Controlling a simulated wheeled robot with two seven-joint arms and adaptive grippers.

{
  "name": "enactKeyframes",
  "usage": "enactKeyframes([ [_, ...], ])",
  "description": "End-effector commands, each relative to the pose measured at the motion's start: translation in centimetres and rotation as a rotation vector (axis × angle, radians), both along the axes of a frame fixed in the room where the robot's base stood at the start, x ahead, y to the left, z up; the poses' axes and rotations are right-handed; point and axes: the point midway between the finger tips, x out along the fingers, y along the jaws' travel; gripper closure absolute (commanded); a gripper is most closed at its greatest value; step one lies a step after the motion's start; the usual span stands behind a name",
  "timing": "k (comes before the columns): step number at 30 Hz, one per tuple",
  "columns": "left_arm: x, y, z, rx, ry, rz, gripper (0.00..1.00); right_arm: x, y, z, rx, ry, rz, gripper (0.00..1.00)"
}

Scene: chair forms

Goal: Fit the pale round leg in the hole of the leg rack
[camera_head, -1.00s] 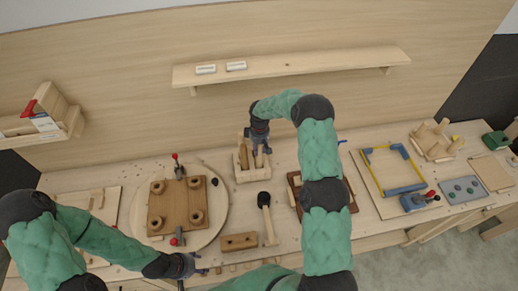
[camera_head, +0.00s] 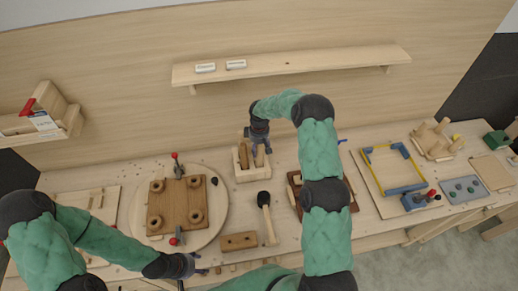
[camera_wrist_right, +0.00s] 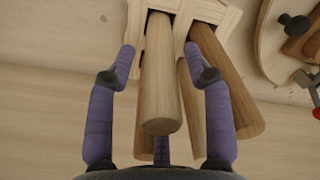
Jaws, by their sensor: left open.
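The leg rack (camera_head: 253,177) is a small pale wooden box standing near the middle of the bench; its edge shows at the top of the right wrist view (camera_wrist_right: 222,14). The pale round leg (camera_wrist_right: 160,95) stands in the rack, its lower end inside a hole; how deep it sits is hidden. My right gripper (camera_wrist_right: 160,62) is open around this leg, with gaps between the leg and both fingers. In the head view the right gripper (camera_head: 258,143) is over the rack. My left gripper (camera_head: 198,270) is open and empty at the bench's front edge.
Browner legs (camera_wrist_right: 228,85) stand beside the pale leg in the rack. A round turntable (camera_head: 140,215) with a brown board is left of the rack. A mallet (camera_head: 266,215) and a brown block (camera_head: 238,241) lie in front. A shelf (camera_head: 300,65) is above.

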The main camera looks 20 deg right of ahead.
Motion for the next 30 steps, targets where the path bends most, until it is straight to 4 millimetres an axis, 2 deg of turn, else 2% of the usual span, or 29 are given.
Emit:
enactKeyframes([
  [8, 0.0, 0.0, 0.0, 0.000, 0.000, 0.000, 0.44, 0.0, 0.0, 0.0, 0.000, 0.001, 0.000, 0.44],
  [13, 0.0, 0.0, 0.0, 0.000, 0.000, 0.000, 0.44, 0.1, 0.0, 1.1, 0.000, -0.001, 0.000, 0.44],
  [24, 0.0, 0.0, 0.0, 0.000, 0.000, 0.000, 0.44, 0.1, -0.1, 8.0, 0.000, -0.002, -0.001, 0.44],
  [30, 0.0, 0.0, 0.0, 0.000, 0.000, 0.000, 0.44, 0.1, -0.1, 10.8, -0.001, -0.001, 0.001, 0.44],
])
